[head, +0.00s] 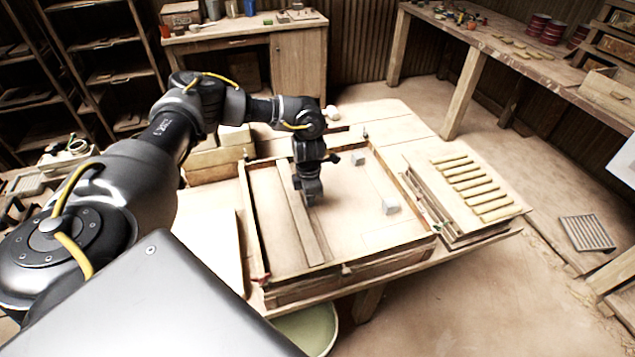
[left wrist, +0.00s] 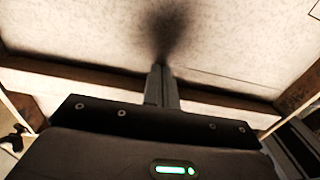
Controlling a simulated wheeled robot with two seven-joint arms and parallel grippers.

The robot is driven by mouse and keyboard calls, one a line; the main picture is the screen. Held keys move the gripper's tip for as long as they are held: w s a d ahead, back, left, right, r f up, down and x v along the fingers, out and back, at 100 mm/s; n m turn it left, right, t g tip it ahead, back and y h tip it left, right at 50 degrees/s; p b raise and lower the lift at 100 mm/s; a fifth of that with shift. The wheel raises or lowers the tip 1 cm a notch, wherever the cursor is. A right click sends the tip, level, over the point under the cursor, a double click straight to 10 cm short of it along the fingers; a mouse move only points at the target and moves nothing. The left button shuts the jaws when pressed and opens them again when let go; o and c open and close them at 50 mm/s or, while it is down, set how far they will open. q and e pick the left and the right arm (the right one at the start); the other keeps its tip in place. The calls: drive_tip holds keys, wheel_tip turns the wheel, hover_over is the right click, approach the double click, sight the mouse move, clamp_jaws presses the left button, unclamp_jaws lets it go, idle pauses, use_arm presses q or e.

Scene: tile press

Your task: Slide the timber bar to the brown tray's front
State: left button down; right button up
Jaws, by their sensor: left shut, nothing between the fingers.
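The timber bar (head: 297,215) lies inside the brown tray (head: 370,266), running lengthwise in the left part of its floor. In the left wrist view, the bar (left wrist: 75,75) crosses behind the fingers. My left gripper (head: 311,202) points down into the tray, just right of the bar's middle. Its fingers are shut together with nothing between them; the fingertips also show in the left wrist view (left wrist: 160,70). They are close beside the bar, but I cannot tell whether they touch it. My right gripper is not in view.
Two pale blocks, one farther back (head: 358,159) and one nearer (head: 390,206), sit in the tray's right part. A rack of yellowish bars (head: 470,185) stands to the right. A pale green bowl (head: 310,328) is below the tray's near edge. The floor between bar and blocks is open.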

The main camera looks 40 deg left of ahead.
sight(272, 215)
use_arm(q)
drive_tip(key=shift+s+a, duration=0.2)
drive_tip(key=shift+s, duration=0.15)
drive_tip(key=s+a, duration=0.2)
drive_tip(key=s, duration=0.1)
drive_tip(key=s+a, duration=0.2)
drive_tip(key=s, duration=0.1)
drive_tip(key=s+a+p, duration=0.1)
drive_tip(key=s+a, duration=0.1)
drive_tip(key=s, duration=0.1)
drive_tip(key=shift+a, duration=0.1)
drive_tip(key=shift+w, duration=0.1)
